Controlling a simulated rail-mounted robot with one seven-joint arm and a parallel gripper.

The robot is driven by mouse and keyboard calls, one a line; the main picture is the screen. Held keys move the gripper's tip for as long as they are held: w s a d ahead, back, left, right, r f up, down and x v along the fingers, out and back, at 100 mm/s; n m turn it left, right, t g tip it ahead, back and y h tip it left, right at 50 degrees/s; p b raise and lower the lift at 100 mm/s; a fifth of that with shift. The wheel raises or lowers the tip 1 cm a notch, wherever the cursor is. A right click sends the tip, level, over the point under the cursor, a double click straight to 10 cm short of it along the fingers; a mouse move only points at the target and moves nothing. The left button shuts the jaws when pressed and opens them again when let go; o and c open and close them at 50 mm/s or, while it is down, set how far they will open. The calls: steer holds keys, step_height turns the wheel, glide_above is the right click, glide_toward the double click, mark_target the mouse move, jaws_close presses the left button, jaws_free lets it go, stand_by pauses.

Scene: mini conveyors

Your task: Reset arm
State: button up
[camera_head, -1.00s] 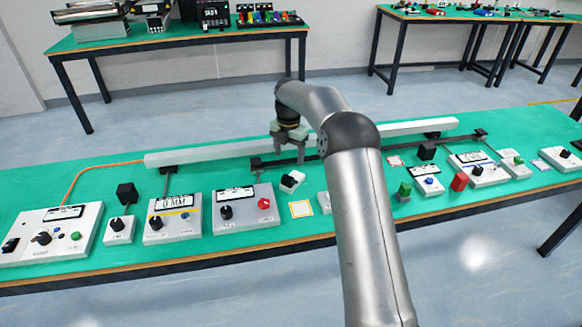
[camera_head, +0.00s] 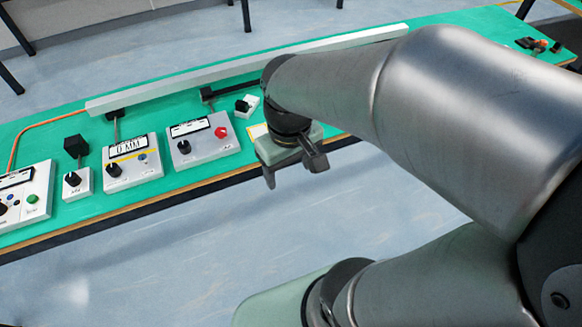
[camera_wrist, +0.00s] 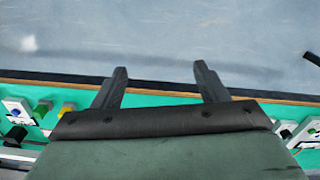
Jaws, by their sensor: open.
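My gripper (camera_head: 294,166) hangs in front of the green table's (camera_head: 245,180) near edge in the head view, over the floor side. Its two dark fingers are apart with nothing between them. In the wrist view my gripper (camera_wrist: 161,78) also shows open and empty, its fingertips over the table edge and the grey floor. My arm covers the right part of the table in the head view.
Control boxes with black knobs stand on the table: a grey box with a red button (camera_head: 203,141), a box with a display (camera_head: 132,161) and a small knob box (camera_head: 76,183). A long white rail (camera_head: 250,68) runs behind them. The floor (camera_head: 200,250) in front is clear.

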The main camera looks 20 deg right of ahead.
steer(key=shift+s+f+m+p, duration=0.2)
steer(key=shift+s+m, duration=0.35)
steer(key=shift+s, duration=0.4)
steer(key=shift+s+f+m+p, duration=0.1)
steer(key=shift+s+m+p, duration=0.2)
steer(key=shift+s+m, duration=0.45)
steer(key=shift+s, duration=0.15)
